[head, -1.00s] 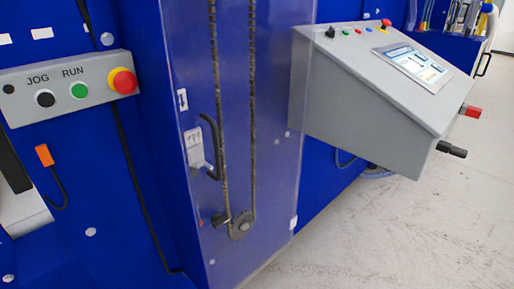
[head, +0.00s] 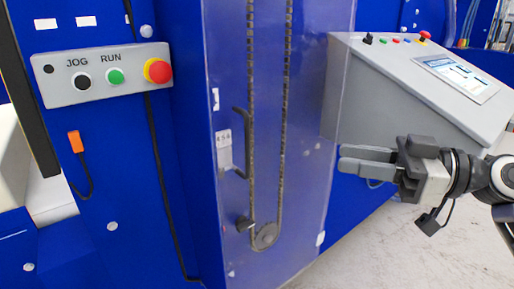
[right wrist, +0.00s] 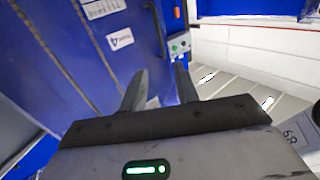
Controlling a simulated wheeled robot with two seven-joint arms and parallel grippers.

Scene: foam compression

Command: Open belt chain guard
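The belt chain guard (head: 322,90) is a tall clear panel on the blue machine in the head view, and it looks shut. Behind it a dark chain (head: 285,130) runs down around a sprocket (head: 265,235). A black curved handle (head: 241,140) sits at the guard's left side, beside a small grey latch plate (head: 224,152). My right gripper (head: 341,159) is to the right of the handle, pointing left, with nothing between its fingers. In the right wrist view its fingers (right wrist: 160,80) stand apart. My left gripper is not in view.
A grey control box (head: 100,75) with JOG and RUN buttons and a red knob is at the left. A sloped grey console (head: 390,90) with a screen stands behind my right gripper. Bare pale floor (head: 370,250) shows at the lower right.

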